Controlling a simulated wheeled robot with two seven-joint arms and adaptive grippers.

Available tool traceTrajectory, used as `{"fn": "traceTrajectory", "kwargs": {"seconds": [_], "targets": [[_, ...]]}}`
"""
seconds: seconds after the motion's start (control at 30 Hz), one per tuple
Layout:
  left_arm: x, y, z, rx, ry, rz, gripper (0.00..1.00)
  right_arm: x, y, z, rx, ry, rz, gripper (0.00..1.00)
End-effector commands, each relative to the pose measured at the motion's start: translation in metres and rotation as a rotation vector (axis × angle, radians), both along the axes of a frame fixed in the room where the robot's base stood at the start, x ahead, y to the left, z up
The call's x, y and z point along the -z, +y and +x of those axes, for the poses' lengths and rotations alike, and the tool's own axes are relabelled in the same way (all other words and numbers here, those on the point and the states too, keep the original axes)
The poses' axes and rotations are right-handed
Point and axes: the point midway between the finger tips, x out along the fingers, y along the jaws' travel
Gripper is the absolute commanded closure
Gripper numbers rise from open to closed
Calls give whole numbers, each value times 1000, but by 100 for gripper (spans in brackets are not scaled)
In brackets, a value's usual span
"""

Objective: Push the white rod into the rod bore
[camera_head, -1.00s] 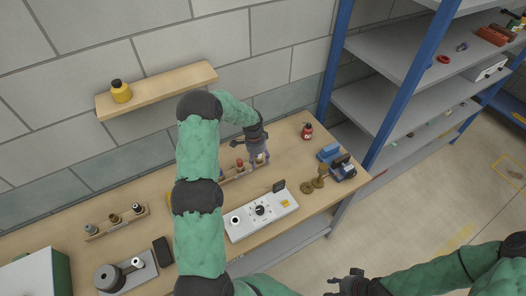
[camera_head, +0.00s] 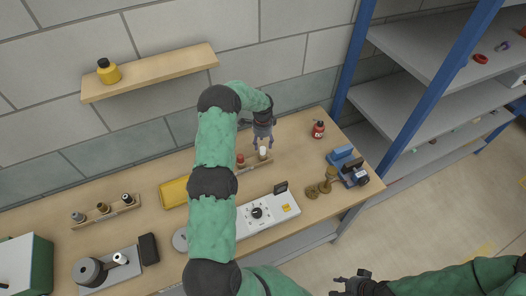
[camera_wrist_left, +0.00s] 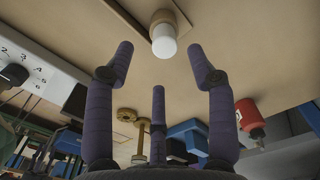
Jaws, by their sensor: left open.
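The white rod (camera_head: 263,152) stands upright at the right end of a wooden rack (camera_head: 252,165). In the left wrist view the white rod (camera_wrist_left: 164,42) shows its white end, with a tan collar at its base, just beyond the spread fingers. My left gripper (camera_head: 263,138) is right by the rod in the head view. In the wrist view its fingers (camera_wrist_left: 161,70) are open with nothing between them. My right gripper (camera_head: 350,284) is at the bottom edge, away from the bench; its finger state is unclear. I cannot make out the rod bore; my left arm covers part of the bench.
A red-topped piece (camera_head: 240,160) stands beside the rod. A white panel with a knob (camera_head: 257,212) lies in front. Brass parts (camera_head: 326,185), a blue block (camera_head: 340,154) and a red bottle (camera_head: 318,129) are to the right. A yellow tray (camera_head: 174,191) is left of my arm.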

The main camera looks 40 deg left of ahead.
Motion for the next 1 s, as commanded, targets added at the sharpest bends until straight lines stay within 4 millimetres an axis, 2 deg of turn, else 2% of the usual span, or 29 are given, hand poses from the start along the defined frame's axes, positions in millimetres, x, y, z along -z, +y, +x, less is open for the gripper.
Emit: {"fn": "traceTrajectory", "kwargs": {"seconds": [0.17,0.6,0.9,0.93,1.0], "targets": [[9,0,0,0,1,-1,44,-2,0,0,0,0,0,60],[53,4,4,-1,-1,-1,44,-14,0,0,0,0,0,60],[57,4,4,0,-1,-1,44,-14,0,0,0,0,0,60],[57,4,4,0,-1,-1,50,-14,0,0,0,0,0,60],[57,4,4,0,-1,-1,70,-14,0,0,0,0,0,60]]}}
